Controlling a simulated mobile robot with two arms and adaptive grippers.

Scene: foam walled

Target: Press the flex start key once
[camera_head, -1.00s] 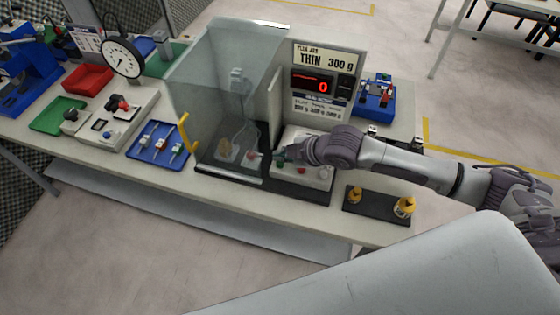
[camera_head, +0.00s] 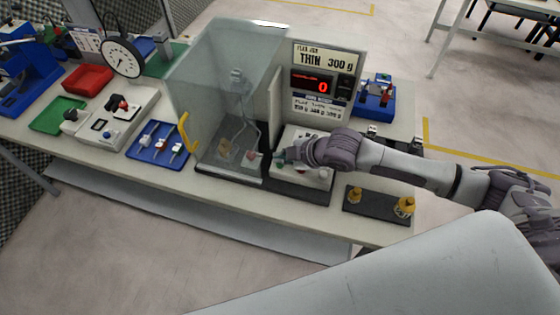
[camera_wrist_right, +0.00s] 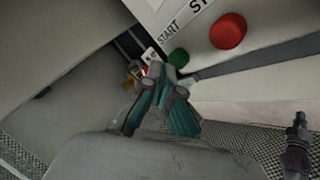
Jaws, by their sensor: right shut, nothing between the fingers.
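The flex start key is a round green button (camera_wrist_right: 178,58) beside the printed word START in the right wrist view. It sits on a pale control box (camera_head: 318,182), and in the head view the gripper largely hides it. A red button (camera_wrist_right: 228,31) is to its right in the wrist view. My right gripper (camera_wrist_right: 160,72) is shut and empty, its fingertips close beside the green button; I cannot tell whether they touch it. In the head view the right gripper (camera_head: 285,157) reaches over the box from the right.
A clear-walled enclosure (camera_head: 215,75) stands left of the box. Behind it, a sign panel (camera_head: 320,58) reads THIN 300 g, with a red 0 display (camera_head: 312,84). A dark plate (camera_head: 378,204) with yellow-topped pieces lies to the right, near the table's front edge.

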